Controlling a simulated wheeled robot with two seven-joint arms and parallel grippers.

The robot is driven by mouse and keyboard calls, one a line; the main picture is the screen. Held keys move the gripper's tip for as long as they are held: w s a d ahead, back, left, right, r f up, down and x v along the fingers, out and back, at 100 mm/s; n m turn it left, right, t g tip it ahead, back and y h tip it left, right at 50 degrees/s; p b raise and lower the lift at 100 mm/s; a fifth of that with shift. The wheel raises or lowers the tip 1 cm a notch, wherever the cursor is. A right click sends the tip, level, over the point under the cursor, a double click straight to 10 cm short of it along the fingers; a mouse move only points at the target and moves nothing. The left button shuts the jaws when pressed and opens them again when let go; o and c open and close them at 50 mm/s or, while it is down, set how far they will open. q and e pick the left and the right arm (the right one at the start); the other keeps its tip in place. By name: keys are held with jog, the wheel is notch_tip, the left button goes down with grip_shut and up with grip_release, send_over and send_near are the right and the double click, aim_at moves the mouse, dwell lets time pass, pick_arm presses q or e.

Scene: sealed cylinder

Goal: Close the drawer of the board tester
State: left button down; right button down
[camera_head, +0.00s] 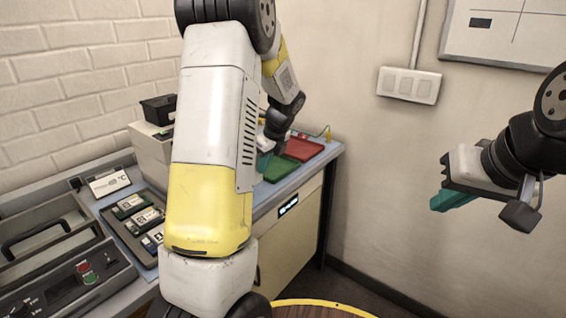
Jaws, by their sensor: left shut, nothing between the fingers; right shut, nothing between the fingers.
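A dark grey machine (62,290) with a red and a green button stands at the left end of the bench. It looks like the board tester, and a dark framed part with a bar handle (38,236) sits behind its button panel. I cannot tell whether that part is the drawer or how far it is open. My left arm crosses the middle of the view; its gripper (268,158) is shut over the bench near the green tray, partly hidden by the arm. My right gripper (440,200), with teal fingertips, is shut and empty in the air at the right.
A green tray (276,168) and a red tray (303,149) lie at the bench's far end. A dark rack (137,216) of boards and a pale box (148,150) stand left of my arm. A round wooden top (318,311) shows at the bottom. The right wall is bare below its switches.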

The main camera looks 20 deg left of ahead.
dwell(0.3)
pick_arm(q)
jog(key=w+a, duration=0.2)
jog(key=a, duration=0.2)
jog(key=w+a, duration=0.1)
jog(key=a, duration=0.4)
jog(key=w+a, duration=0.2)
jog(key=a, duration=0.2)
jog(key=shift+w+a, duration=0.35)
jog(key=shift+a, duration=0.05)
jog(key=shift+w+a, duration=0.1)
jog(key=shift+a, duration=0.2)
